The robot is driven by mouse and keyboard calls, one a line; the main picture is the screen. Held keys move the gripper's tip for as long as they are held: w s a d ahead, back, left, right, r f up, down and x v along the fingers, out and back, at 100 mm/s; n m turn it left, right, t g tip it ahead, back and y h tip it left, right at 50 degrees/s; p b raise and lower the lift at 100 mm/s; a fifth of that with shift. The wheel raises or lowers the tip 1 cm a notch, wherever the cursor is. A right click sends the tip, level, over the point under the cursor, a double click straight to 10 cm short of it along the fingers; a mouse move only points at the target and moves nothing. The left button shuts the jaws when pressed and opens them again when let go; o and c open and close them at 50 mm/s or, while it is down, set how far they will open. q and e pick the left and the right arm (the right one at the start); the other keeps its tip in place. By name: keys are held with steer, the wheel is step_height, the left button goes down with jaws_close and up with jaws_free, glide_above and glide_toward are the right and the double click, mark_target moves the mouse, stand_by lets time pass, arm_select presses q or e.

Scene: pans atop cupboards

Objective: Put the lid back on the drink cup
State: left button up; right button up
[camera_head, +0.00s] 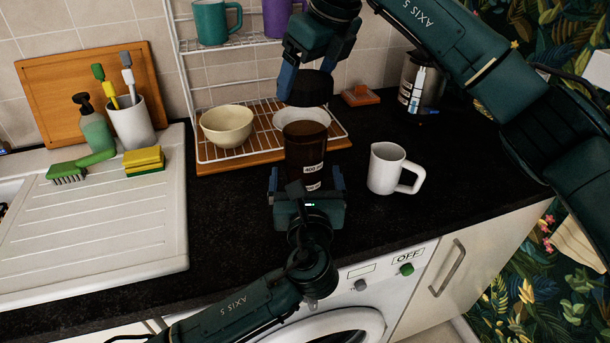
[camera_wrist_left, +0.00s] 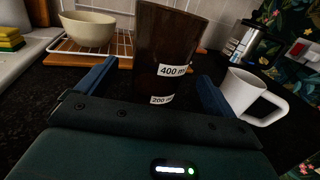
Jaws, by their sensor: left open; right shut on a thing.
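The drink cup (camera_head: 304,145) is a dark brown, see-through tumbler standing upright on the black counter. It also shows in the left wrist view (camera_wrist_left: 168,45), with white labels for 400 and 200. Its black lid (camera_head: 311,90) is off the cup, held just above and slightly right of the open rim. My right gripper (camera_head: 306,78) is shut on the lid from above; its far finger is mostly hidden. My left gripper (camera_head: 306,182) is open, low at the cup's near side, with one blue finger on either side of the cup. I see gaps between fingers and cup.
A white mug (camera_head: 387,168) stands close right of the cup. Behind is a wire rack (camera_head: 256,150) with a cream bowl (camera_head: 228,126) and a white plate (camera_head: 296,122). The sink drainer (camera_head: 110,230) lies left. Counter right of the mug is clear.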

arm_select(q)
steer(key=shift+w+a, duration=0.1)
steer(key=shift+w, duration=2.7)
steer(key=c, duration=1.5)
steer(key=shift+o, duration=0.2)
arm_select(e)
steer(key=shift+f, duration=2.45)
steer(key=shift+f, duration=0.9)
steer(key=shift+f, duration=0.55)
